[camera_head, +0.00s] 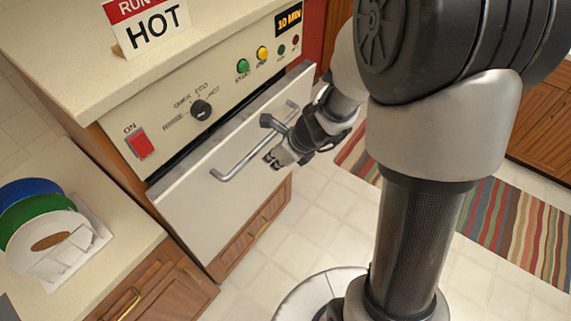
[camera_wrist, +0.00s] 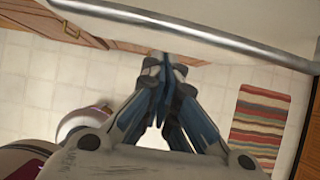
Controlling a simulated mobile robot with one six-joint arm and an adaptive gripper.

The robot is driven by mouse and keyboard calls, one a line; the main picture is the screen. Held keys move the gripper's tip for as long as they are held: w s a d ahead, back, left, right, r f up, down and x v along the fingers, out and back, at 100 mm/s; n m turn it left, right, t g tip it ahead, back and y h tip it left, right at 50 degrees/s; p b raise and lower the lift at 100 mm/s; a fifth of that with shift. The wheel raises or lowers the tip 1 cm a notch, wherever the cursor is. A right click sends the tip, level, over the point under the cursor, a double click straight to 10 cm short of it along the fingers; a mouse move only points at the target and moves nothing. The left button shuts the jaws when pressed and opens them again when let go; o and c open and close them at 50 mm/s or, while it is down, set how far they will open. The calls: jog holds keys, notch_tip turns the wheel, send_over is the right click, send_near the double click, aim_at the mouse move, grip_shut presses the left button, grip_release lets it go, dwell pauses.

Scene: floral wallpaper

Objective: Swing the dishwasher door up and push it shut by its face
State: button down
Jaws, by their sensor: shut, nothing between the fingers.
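The dishwasher door (camera_head: 205,205) is white with a silver bar handle (camera_head: 245,155) across its face. Its top edge leans out a little from the control panel, with a dark gap between them, so the door is nearly upright but not flush. My gripper (camera_head: 272,160) is shut and empty, close in front of the door face by the handle; I cannot tell whether it touches. In the wrist view, the shut fingertips (camera_wrist: 165,62) lie just below the handle bar (camera_wrist: 190,35) in the picture, with the white door face (camera_wrist: 270,20) behind it. My arm hides the area right of the door.
The control panel (camera_head: 225,95) has a red switch, a dial and coloured buttons. A sign reading HOT (camera_head: 150,30) stands on the counter above. A rack of plates (camera_head: 50,235) is on the left counter. A striped rug (camera_head: 515,215) lies on the tiled floor.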

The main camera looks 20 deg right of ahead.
jog(key=shift+w+a+r, duration=0.2)
jog(key=shift+w+a, duration=0.15)
jog(key=shift+w, duration=0.1)
